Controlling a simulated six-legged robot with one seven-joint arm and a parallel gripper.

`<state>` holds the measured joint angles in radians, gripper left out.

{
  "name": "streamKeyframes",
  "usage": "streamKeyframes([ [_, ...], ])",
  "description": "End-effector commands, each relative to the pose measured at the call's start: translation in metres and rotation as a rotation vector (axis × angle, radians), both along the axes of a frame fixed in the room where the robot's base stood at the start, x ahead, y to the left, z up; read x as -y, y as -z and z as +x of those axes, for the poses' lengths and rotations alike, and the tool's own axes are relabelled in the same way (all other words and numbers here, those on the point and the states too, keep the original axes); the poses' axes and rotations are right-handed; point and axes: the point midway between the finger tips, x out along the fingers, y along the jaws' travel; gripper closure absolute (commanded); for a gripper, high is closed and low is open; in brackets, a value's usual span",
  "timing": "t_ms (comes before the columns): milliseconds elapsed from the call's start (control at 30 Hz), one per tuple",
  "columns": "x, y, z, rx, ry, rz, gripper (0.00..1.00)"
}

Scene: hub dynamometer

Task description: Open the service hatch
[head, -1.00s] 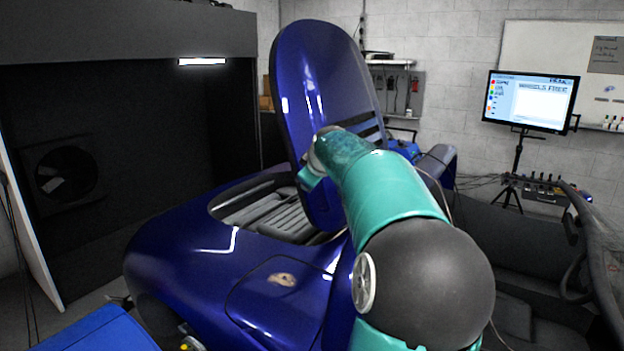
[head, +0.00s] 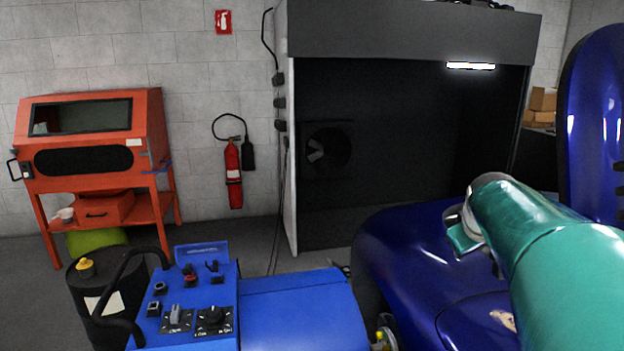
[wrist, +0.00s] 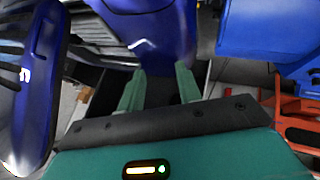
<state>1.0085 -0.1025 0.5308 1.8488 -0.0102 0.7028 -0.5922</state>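A tall glossy blue panel (head: 590,120), which looks like the service hatch, stands raised at the right edge of the head view. It belongs to a blue car body (head: 405,250). In the wrist view the raised panel (wrist: 38,75) is at the left and the car body (wrist: 165,30) at the top. A second, smaller outlined panel (head: 455,315) with a pale brown patch lies flush in the body. My gripper (wrist: 160,78) has its two teal fingers apart with nothing between them. In the head view my arm largely hides the gripper and the opening under the raised panel.
A blue control console (head: 295,305) with knobs stands close in front, left of the car. A black drum (head: 105,310) and an orange cabinet (head: 90,145) are farther left. A fire extinguisher (head: 233,175) hangs on the wall. A dark fan booth (head: 410,35) stands behind.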

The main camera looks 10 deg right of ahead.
Motion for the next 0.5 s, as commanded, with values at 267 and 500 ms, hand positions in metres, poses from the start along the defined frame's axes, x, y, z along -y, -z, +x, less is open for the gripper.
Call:
streamKeyframes([
  [267, -0.113, 0.018, -0.052, -0.026, 0.006, 0.075, 0.66],
  [500, -0.179, 0.041, -0.117, -0.027, 0.024, 0.185, 0.66],
])
